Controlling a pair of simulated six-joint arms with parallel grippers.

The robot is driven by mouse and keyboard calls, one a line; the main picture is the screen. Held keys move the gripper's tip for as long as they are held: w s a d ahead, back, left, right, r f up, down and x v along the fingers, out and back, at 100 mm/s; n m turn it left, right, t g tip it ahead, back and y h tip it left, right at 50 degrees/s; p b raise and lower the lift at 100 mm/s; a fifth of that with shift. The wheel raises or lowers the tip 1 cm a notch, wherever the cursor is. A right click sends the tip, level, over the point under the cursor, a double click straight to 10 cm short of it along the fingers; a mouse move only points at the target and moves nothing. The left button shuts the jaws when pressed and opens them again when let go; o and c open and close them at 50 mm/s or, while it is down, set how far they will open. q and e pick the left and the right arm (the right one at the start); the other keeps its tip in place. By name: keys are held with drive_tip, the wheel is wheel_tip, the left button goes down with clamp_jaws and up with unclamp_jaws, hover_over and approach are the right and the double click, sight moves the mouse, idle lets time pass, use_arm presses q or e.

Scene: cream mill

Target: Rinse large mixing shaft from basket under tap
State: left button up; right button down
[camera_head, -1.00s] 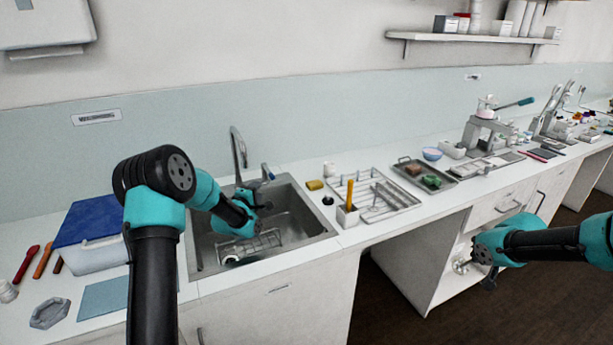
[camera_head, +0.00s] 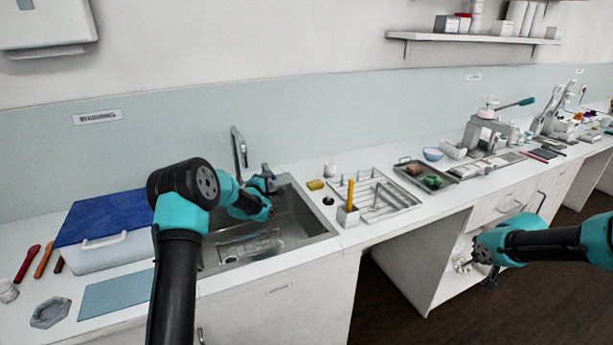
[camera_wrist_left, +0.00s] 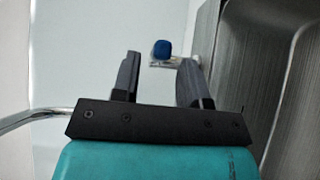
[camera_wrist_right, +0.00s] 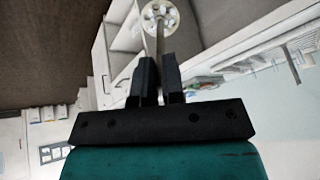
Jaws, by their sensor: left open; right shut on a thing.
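My right gripper (camera_head: 482,257) is shut on the large mixing shaft (camera_wrist_right: 160,35), a thin metal rod with a pale round slotted head. It is held out in front of the counter, right of the sink, with the head (camera_head: 462,264) showing small in the head view. My left gripper (camera_head: 264,182) is open and empty over the back of the sink (camera_head: 300,215). The tap (camera_head: 238,148) rises behind the sink. In the left wrist view, its blue-tipped lever (camera_wrist_left: 161,48) shows just beyond and between the fingers, apparently untouched. A wire basket (camera_head: 250,245) lies in the sink, partly hidden.
A yellow sponge (camera_head: 315,185), a holder with a yellow stick (camera_head: 349,205) and a metal rack (camera_head: 385,195) stand right of the sink. A blue-lidded box (camera_head: 90,225) is at left. Open cabinet space lies behind my right gripper.

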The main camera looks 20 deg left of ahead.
use_arm(q)
drive_tip(key=shift+w, duration=1.95)
drive_tip(key=shift+c, duration=0.4)
drive_tip(key=shift+a, duration=0.1)
clamp_jaws()
